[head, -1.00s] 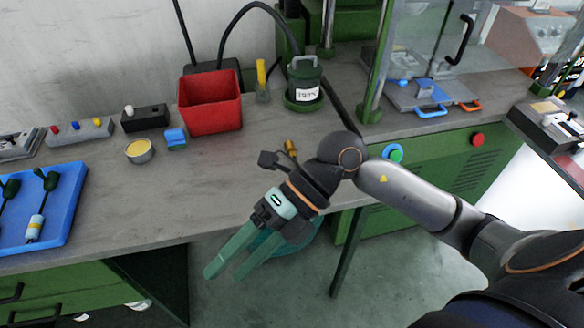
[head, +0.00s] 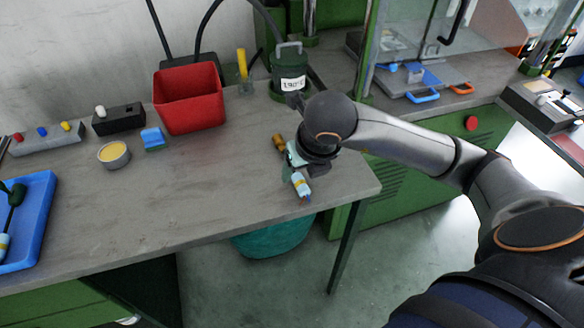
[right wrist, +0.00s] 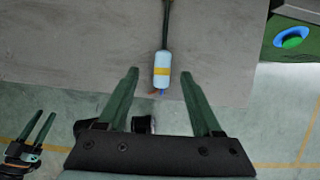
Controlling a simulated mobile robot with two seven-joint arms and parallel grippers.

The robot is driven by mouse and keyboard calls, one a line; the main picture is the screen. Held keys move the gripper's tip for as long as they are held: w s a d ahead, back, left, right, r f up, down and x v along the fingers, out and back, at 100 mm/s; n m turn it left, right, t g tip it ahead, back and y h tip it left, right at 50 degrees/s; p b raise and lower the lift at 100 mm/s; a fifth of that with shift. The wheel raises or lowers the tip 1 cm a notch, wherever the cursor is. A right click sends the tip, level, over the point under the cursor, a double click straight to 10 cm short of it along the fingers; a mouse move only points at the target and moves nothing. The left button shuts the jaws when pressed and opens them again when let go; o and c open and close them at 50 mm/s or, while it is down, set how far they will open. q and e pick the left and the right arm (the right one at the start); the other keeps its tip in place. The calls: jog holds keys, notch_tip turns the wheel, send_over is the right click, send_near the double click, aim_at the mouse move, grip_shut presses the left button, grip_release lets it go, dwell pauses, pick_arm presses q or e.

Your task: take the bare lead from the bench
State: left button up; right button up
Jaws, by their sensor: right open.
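The bare lead (head: 300,185) lies near the front edge of the grey bench (head: 215,195), towards its right end. It has a pale blue-white sleeve with a yellow band and small coloured wire ends. In the right wrist view the lead (right wrist: 162,73) points towards me, its dark cable running away. My right gripper (right wrist: 161,80) is open, with the lead's sleeved end between its fingertips and clear of both fingers. In the head view my right wrist hides the fingers and part of the lead. My left gripper (right wrist: 44,117) shows at the left of the wrist view, apparently open and empty.
A brass-coloured piece (head: 279,143) is close to my right wrist. A blue tray (head: 40,225) is at left. The middle of the bench is clear.

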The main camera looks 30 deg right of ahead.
aim_at(298, 176)
jog(key=x, duration=0.5)
jog(key=shift+w+d, duration=0.25)
jog(key=shift+d, duration=0.1)
grip_shut()
